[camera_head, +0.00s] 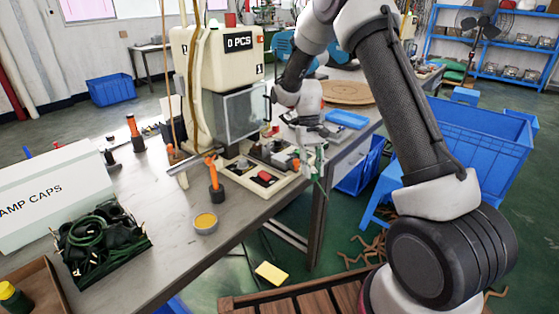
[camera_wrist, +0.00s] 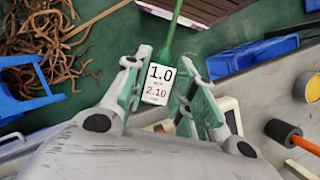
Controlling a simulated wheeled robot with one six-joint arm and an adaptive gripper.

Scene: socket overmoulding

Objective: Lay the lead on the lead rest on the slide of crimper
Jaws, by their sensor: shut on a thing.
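The cream crimper (camera_head: 215,75) stands on the bench with a counter reading "0 PCS" and a clear guard. Its slide (camera_head: 243,182), a low cream plate with dark fittings and a red block, lies in front. I cannot tell which fitting is the lead rest. My gripper (camera_head: 316,162) is at the slide's right end, near the bench edge. In the wrist view, my gripper (camera_wrist: 165,95) is shut on a green lead (camera_wrist: 173,28), which extends away past the fingertips. A white tag reading "1.0" and "2.10" (camera_wrist: 157,84) shows between the fingers. The lead's other end is hidden.
An orange-handled tool (camera_head: 214,178) and a yellow-topped round tin (camera_head: 205,222) stand left of the slide. A black tray of green leads (camera_head: 100,243) and a white box (camera_head: 45,195) are further left. Blue crates (camera_head: 460,135) stand right of the bench.

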